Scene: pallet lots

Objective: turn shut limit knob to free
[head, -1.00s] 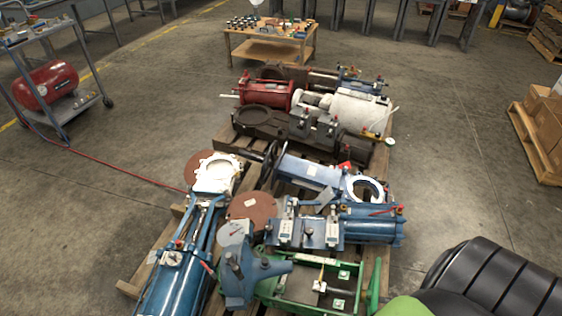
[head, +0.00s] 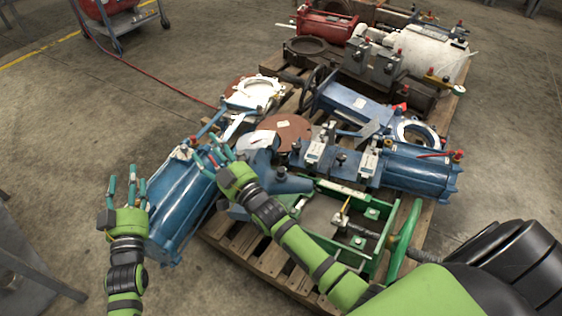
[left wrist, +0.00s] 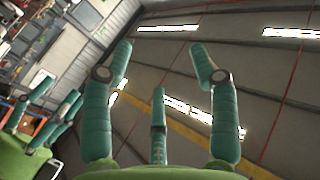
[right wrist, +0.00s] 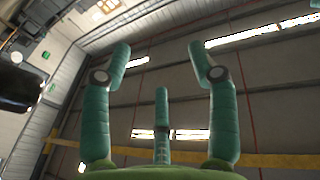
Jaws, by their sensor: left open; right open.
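My left gripper (head: 128,183) is open and empty, fingers pointing up, left of the long blue cylinder valve (head: 181,196). My right gripper (head: 211,154) is open and empty, in front of the blue valve parts at the pallet's near left. Both wrist views show spread fingers against the ceiling, with nothing between them. A blue valve (head: 410,171) with two pale boxes (head: 316,148) and small dark knobs lies to the right of my right gripper. Which part is the shut limit knob, and how it is turned, I cannot tell at this size.
A green frame (head: 345,222) lies at the pallet's near right. Red, white and brown valves (head: 326,27) lie farther back. A grey trolley (head: 122,25) stands at back left, trailing a red hose (head: 150,77). The floor at left is mostly clear.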

